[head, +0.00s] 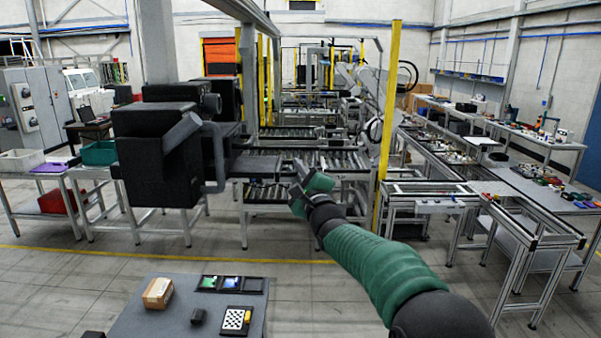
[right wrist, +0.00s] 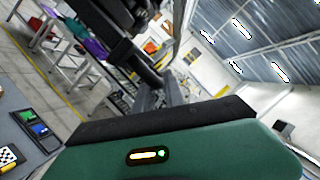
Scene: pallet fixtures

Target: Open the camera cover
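A large black boxy fixture (head: 155,160) stands on the left of the head view, with a grey bar handle (head: 218,165) on its right side. I take it to be the camera housing, but cannot tell which part is its cover. My right gripper (head: 297,188), on a green arm, is to the right of the handle and appears apart from it. My left gripper is not in view.
A grey table (head: 170,325) in front holds a cardboard box (head: 158,293), a black tray (head: 232,284) and a checkered board (head: 235,320). Roller conveyors (head: 310,163) lie behind my right gripper. A yellow post (head: 388,125) stands to its right.

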